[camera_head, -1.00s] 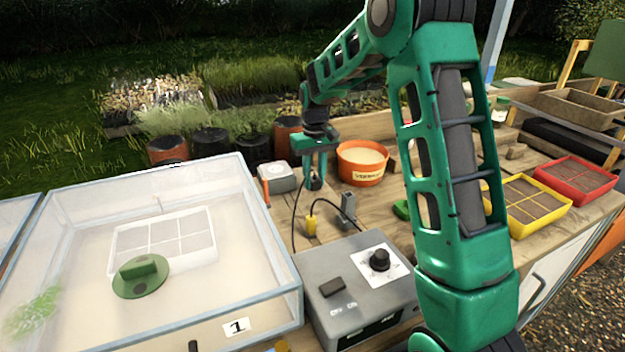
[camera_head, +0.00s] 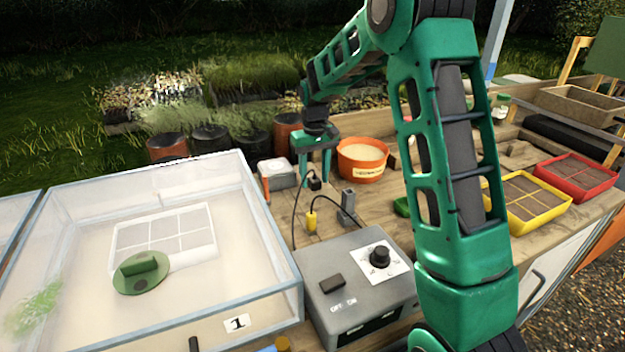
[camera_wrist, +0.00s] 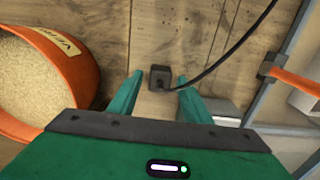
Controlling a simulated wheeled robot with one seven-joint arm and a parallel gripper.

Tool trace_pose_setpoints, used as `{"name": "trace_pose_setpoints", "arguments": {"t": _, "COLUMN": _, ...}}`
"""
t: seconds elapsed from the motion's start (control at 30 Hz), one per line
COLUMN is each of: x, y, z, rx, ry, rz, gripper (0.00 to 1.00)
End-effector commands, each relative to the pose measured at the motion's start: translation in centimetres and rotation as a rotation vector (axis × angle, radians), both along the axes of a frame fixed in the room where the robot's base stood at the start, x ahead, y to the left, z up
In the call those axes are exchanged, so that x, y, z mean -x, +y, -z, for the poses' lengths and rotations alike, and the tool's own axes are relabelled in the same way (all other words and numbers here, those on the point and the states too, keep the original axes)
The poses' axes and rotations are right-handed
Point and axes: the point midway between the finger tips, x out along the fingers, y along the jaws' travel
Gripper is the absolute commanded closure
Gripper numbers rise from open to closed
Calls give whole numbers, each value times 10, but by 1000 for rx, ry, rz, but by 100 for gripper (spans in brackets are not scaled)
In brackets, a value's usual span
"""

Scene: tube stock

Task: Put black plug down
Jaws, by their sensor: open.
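The black plug (camera_wrist: 160,77) is on the wooden bench, with its black cable running up and to the right in the wrist view. In the head view the plug (camera_head: 314,183) shows just below my gripper (camera_head: 316,172). In the wrist view my gripper (camera_wrist: 157,95) is open, with one green finger on each side of the plug and visible gaps between. I cannot tell how high the fingertips are above the bench.
An orange tub of grain-like material (camera_head: 362,160) stands right of my gripper. A grey box with a knob (camera_head: 355,285), a yellow plug (camera_head: 311,222) and a grey socket post (camera_head: 347,205) are nearer. A clear-walled propagator (camera_head: 250,225) fills the left.

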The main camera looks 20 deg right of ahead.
Motion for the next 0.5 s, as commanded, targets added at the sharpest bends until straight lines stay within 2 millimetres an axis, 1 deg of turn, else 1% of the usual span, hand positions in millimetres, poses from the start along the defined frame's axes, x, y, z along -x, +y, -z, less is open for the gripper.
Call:
{"name": "trace_pose_setpoints", "arguments": {"t": 0.17, "x": -1, "y": 0, "z": -31, "rx": 0, "ry": -6, "rz": 0, "gripper": 56}}
{"name": "trace_pose_setpoints", "arguments": {"t": 0.4, "x": -1, "y": 0, "z": -81, "rx": 0, "ry": -6, "rz": 0, "gripper": 56}}
{"name": "trace_pose_setpoints", "arguments": {"t": 0.5, "x": -1, "y": 0, "z": -98, "rx": 0, "ry": -5, "rz": 0, "gripper": 56}}
